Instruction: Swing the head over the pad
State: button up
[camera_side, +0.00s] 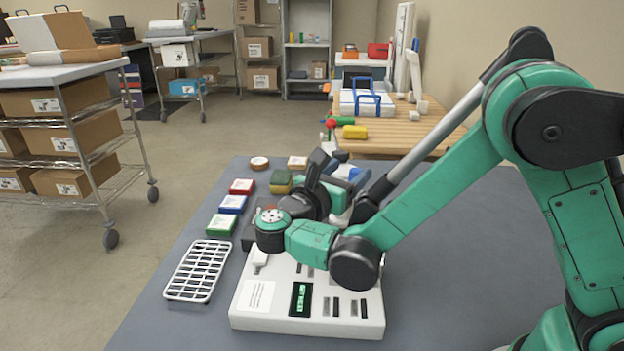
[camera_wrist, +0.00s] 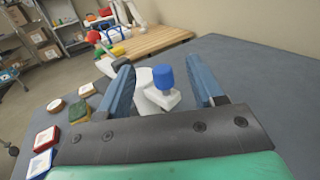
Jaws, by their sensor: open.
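A blue cylindrical knob (camera_wrist: 164,77) stands upright on a white arm-like part (camera_wrist: 148,92), which looks like the head, in the wrist view. My gripper (camera_wrist: 158,63) is open, with one blue-grey finger on each side of the knob and gaps between. In the side view my gripper (camera_side: 338,168) is over the back of the white machine (camera_side: 262,297), which has a lit green display. My wrist hides most of the head and the machine's rear there. I cannot make out the pad for certain.
Small red, blue and green boxes (camera_side: 232,204) line the table left of the machine, with a white wire rack (camera_side: 197,270) in front of them. A wooden table (camera_side: 400,135) stands behind. The grey tabletop (camera_side: 460,260) is clear on the right.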

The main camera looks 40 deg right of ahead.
aim_at(352, 177)
jog(key=shift+d+f, duration=0.1)
jog(key=shift+f, duration=0.85)
jog(key=shift+x, duration=2.75)
jog(key=shift+c, duration=0.2)
grip_shut()
